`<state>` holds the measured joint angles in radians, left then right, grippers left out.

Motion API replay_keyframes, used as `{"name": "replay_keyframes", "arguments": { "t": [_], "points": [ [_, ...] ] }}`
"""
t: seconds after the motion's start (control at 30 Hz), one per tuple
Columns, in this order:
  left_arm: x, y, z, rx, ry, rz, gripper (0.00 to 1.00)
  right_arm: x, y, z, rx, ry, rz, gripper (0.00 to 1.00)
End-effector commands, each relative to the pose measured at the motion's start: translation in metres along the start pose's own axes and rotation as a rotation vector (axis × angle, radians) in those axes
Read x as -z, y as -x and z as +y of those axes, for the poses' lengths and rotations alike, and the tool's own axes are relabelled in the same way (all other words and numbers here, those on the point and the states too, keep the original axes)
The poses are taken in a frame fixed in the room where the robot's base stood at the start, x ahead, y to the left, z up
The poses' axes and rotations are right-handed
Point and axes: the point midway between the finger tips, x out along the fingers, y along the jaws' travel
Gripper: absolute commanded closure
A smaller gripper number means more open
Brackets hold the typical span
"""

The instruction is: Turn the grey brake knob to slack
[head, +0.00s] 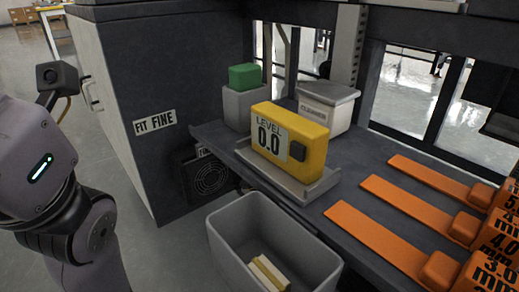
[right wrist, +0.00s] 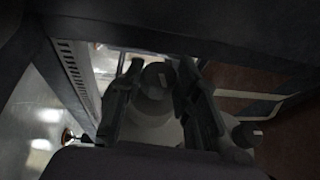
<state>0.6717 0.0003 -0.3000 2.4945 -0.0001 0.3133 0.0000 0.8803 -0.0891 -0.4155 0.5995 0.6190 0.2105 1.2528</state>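In the right wrist view, a grey rounded knob-like part (right wrist: 158,76) with a dark cap and a small pale mark sits between the two dark fingers of my right gripper (right wrist: 157,88). The picture is dim, so I cannot tell whether the fingers touch it or whether it is the brake knob. A second similar dark part (right wrist: 246,134) with a pale mark is at the lower right, outside the fingers. The head view shows neither the right gripper nor a grey brake knob. My left arm is at the left edge there; its gripper is out of view.
In the head view, a yellow level gauge (head: 314,152) reading 0.0 stands on the dark bench. A green block (head: 244,77), a lidded grey box (head: 327,99) and orange gauge strips (head: 378,241) are around it. A grey bin (head: 222,240) holds pale pieces. A dark cabinet (head: 170,70) labelled FIT FINE stands left.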

Motion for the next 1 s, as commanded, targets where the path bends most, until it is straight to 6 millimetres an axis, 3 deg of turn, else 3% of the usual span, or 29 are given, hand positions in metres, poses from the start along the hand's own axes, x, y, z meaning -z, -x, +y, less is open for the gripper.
{"name": "replay_keyframes", "arguments": {
  "t": [0.27, 0.67, 1.0],
  "points": [
    [0.001, -0.001, 0.0, -0.002, -0.001, 0.003, 1.0, 0.0, 0.0, 0.0, 0.0, 0.0, 0.0, 0.52],
    [0.004, -0.002, 0.0, -0.003, -0.002, 0.012, 1.0, -0.002, 0.004, 0.001, 0.0, -0.003, -0.001, 0.52],
    [0.003, -0.001, 0.0, -0.003, -0.001, 0.008, 1.0, -0.001, 0.036, 0.002, 0.0, -0.006, 0.0, 0.52]
  ]
}}
